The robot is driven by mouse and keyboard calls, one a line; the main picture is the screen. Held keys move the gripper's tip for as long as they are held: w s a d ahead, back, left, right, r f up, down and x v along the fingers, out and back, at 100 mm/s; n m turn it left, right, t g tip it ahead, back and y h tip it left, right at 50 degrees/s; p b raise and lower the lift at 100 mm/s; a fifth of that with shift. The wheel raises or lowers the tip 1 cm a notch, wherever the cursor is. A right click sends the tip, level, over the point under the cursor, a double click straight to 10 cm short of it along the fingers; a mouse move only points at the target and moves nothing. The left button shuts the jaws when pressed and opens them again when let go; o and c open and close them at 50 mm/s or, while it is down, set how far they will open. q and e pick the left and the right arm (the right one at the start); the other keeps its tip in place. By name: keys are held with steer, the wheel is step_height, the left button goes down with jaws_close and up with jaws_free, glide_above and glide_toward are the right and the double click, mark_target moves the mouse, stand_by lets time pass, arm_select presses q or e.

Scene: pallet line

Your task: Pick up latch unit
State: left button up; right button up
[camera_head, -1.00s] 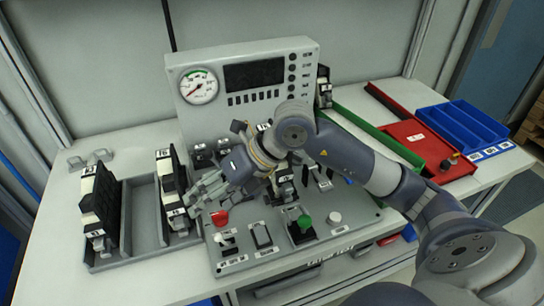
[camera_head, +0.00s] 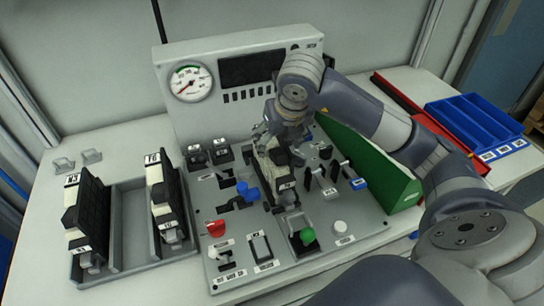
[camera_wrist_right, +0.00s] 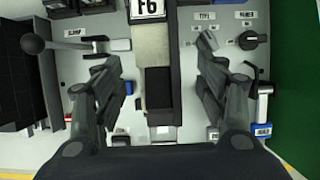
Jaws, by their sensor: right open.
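A black and white latch-type unit (camera_head: 278,178) stands upright in the middle of the grey control panel. In the right wrist view the same unit (camera_wrist_right: 157,88) shows a pale body, a black block and a label at its top. My right gripper (camera_head: 270,140) is directly over it, pointing down. In the wrist view the open fingers (camera_wrist_right: 160,85) are on either side of the unit, with a gap on each side; I cannot tell how far down they reach. My left gripper is not in view.
The two left units stand in a grey rack (camera_head: 133,225). Around the middle unit are a blue knob (camera_head: 246,192), a red knob (camera_head: 216,228), a green button (camera_head: 307,236) and levers. A gauge (camera_head: 191,82) is behind.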

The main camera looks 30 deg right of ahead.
mark_target(276, 149)
steer(key=x, duration=0.3)
steer(key=shift+a+f+p, duration=0.15)
steer(key=shift+f+p, duration=0.15)
steer(key=shift+f, duration=0.1)
steer(key=p+x, duration=0.1)
steer(key=x, duration=0.3)
steer(key=shift+w+f+p, duration=0.1)
steer(key=shift+f+p, duration=0.05)
steer(key=shift+p, duration=0.25)
steer(key=shift+w+f, duration=0.2)
steer(key=shift+f, duration=0.15)
steer(key=c, duration=1.4)
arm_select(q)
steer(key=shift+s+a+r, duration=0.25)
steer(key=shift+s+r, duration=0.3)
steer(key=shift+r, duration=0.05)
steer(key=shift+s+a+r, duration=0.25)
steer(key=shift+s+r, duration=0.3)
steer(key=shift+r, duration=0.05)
